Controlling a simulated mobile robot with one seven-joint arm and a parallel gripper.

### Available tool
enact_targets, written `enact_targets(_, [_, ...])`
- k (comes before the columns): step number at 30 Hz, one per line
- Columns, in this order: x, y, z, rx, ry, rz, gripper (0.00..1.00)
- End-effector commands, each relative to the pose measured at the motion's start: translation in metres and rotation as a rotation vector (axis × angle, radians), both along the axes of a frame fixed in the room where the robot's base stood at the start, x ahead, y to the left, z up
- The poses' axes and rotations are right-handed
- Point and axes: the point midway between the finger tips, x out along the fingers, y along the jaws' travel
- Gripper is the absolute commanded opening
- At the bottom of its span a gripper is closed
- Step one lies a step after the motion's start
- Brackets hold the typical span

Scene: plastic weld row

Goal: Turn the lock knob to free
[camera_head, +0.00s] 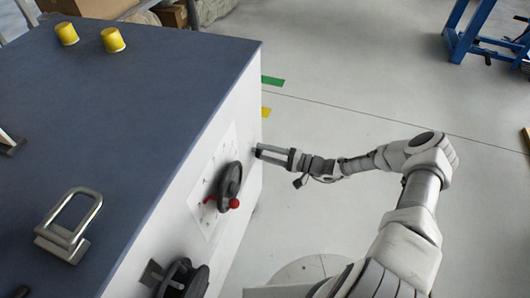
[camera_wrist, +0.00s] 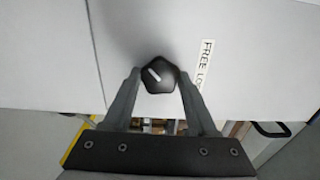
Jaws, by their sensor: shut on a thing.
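The lock knob (camera_wrist: 157,76) is a small black faceted knob with a white pointer mark, on a pale panel in the wrist view. The mark sits toward the knob's upper left and is slanted. My gripper (camera_wrist: 158,80) has a finger on either side of the knob and is shut on it.
A black handwheel (camera_head: 230,183) with a red knob (camera_head: 234,203) stands out from the same side, near my gripper. A second black wheel (camera_head: 185,278) is lower. Yellow caps (camera_head: 112,40) and a metal loop (camera_head: 72,220) are on the cabinet top.

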Motion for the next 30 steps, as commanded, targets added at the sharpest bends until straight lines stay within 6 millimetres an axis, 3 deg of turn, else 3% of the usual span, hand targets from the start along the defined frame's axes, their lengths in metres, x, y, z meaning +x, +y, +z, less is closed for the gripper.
enact_targets(19, [0.0002,-0.0011,-0.0007,-0.02,-0.044,-0.001,0.02])
enact_targets(20, [0.0002,-0.0011,-0.0008,-0.02,-0.044,-0.001,0.63])
enact_targets(24, [0.0001,-0.0009,-0.0005,-0.02,-0.043,-0.001,0.88])
enact_targets(30, [0.0002,-0.0004,-0.0002,-0.018,-0.042,0.0,0.88])
